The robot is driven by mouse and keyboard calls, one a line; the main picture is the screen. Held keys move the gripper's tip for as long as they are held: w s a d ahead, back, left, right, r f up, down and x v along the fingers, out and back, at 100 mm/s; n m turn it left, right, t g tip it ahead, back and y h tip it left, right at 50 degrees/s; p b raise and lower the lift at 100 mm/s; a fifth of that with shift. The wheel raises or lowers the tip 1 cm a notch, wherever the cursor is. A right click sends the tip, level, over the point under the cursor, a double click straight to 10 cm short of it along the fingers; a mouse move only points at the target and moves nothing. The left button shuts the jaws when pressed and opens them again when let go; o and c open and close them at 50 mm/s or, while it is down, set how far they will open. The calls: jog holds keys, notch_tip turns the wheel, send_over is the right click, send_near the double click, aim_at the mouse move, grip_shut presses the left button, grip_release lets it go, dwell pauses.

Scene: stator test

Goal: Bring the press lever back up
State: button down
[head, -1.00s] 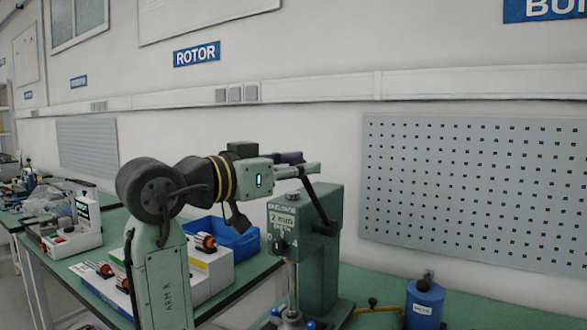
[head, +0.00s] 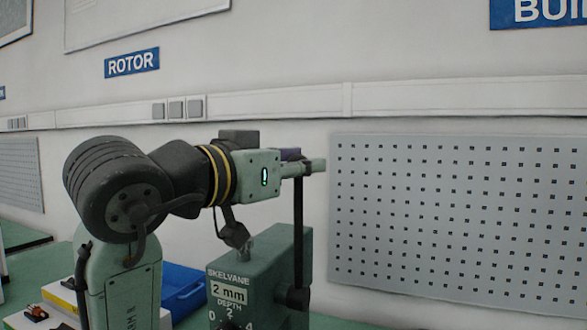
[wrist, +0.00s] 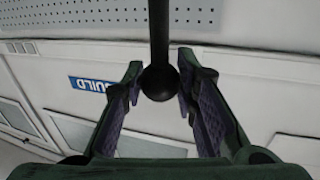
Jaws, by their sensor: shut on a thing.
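The green press (head: 255,272) stands low in the head view, marked "SKELVANE 2 mm DEPTH"; its lower part is out of frame. Its black press lever (head: 298,230) rises almost straight up from a pivot on the press's right side. My gripper (head: 314,166) is at the lever's top end, above the press. In the wrist view the lever's rod (wrist: 158,35) ends in a round black knob (wrist: 160,82). The knob sits between the two purple-padded fingers of my gripper (wrist: 160,74), which are shut on it. The fingers partly hide the knob in the head view.
A blue bin (head: 185,288) and a white box with a rotor part (head: 38,312) stand at the lower left, behind my arm. A grey pegboard (head: 455,220) hangs on the wall to the right. The air right of the lever is clear.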

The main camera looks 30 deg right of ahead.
jog(key=shift+w+d, duration=1.1)
jog(key=shift+d, duration=0.1)
jog(key=c, duration=1.3)
grip_release()
jog(key=shift+f, duration=0.1)
jog(key=v, duration=1.2)
jog(key=shift+f, duration=0.1)
